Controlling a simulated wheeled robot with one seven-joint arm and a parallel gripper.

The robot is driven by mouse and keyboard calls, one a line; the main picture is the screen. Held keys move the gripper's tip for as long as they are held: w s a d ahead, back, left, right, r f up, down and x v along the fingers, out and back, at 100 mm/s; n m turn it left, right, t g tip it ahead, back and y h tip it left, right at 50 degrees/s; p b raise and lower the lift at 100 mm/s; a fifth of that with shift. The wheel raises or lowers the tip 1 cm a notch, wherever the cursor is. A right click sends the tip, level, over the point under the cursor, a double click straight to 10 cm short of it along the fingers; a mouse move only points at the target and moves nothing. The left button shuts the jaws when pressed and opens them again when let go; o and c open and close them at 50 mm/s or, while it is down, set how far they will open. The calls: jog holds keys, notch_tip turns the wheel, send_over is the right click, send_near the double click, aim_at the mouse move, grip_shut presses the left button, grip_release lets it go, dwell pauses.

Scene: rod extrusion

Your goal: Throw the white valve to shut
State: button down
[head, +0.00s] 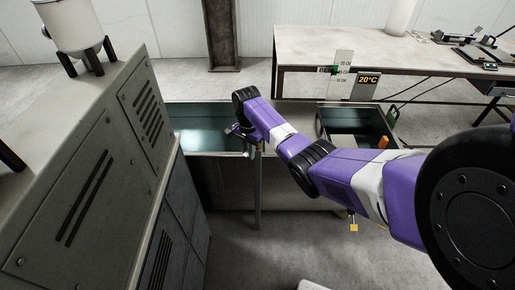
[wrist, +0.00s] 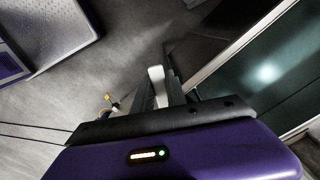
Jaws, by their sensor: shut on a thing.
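My gripper (head: 241,131) reaches down at the near side of a long water tank, by the top of a thin upright post. In the wrist view, my gripper (wrist: 161,92) has its two dark fingers close together on a white piece, which looks like the handle of the white valve (wrist: 156,73). The white piece sticks out past the fingertips. The valve's body is hidden by the fingers and wrist, and its turn angle cannot be told. In the head view the valve cannot be made out behind my gripper.
The tank (head: 205,139) holds water, and its metal rim runs close by my gripper. A grey cabinet (head: 85,165) stands at the left. A sign reading 20°C (head: 368,79) stands behind. A yellow fitting (head: 353,222) hangs below my arm. A workbench (head: 310,45) is at the back.

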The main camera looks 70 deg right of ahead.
jog(key=shift+w+d+m, duration=0.15)
jog(key=shift+w+m, duration=0.35)
jog(key=shift+m, duration=0.5)
jog(key=shift+w+d+m+b, duration=0.25)
jog(key=shift+w+m+b, duration=0.3)
jog(key=shift+m, duration=0.45)
jog(key=shift+w+d+m+b, duration=0.35)
jog(key=shift+w+m+b, duration=0.15)
jog(key=shift+m, duration=0.5)
